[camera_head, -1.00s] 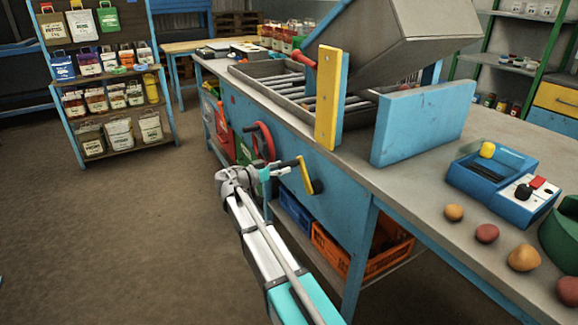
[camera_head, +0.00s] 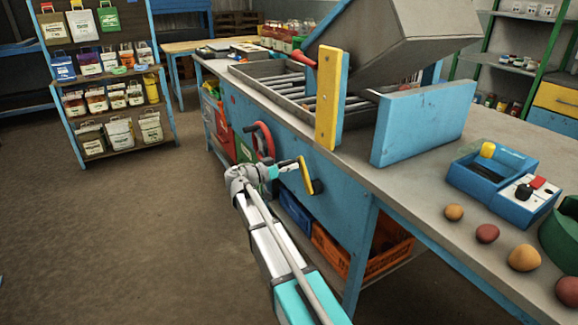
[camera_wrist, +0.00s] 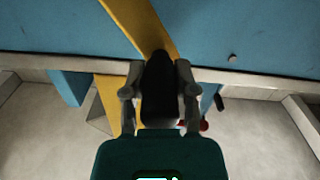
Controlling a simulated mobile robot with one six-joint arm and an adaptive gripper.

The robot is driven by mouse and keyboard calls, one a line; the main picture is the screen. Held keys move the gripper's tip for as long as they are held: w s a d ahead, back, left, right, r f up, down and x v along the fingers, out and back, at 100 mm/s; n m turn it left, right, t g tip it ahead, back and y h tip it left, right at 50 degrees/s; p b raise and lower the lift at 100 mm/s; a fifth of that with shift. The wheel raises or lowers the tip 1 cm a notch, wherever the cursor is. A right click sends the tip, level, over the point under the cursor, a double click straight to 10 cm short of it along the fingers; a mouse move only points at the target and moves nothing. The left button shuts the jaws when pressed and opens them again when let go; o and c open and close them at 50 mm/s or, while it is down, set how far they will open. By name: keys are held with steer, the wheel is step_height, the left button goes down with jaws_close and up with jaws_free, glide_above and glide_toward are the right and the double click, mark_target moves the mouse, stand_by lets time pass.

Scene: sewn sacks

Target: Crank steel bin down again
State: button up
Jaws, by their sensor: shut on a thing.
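The grey steel bin (camera_head: 415,62) is tilted up above the workbench, between blue side boards. The crank (camera_head: 306,177) on the bench's blue front panel has a yellow arm and a black handle (camera_wrist: 158,85) that points out toward my gripper. My gripper (camera_head: 274,171) is at the handle, in front of the panel. In the wrist view its two fingers stand on either side of the black handle, shut on it. The yellow crank arm (camera_wrist: 140,22) also shows in the wrist view, running up past the handle. The fingers partly hide the handle in the head view.
A red handwheel (camera_head: 263,142) is on the panel just left of the crank. A roller tray (camera_head: 290,88) lies under the bin. Orange (camera_head: 365,255) and blue (camera_head: 297,212) crates are below the bench. A shelf of sacks (camera_head: 110,80) stands at left; the floor there is clear.

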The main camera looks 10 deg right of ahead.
jaws_close()
steer(key=shift+d, duration=0.15)
steer(key=shift+w+f, duration=0.15)
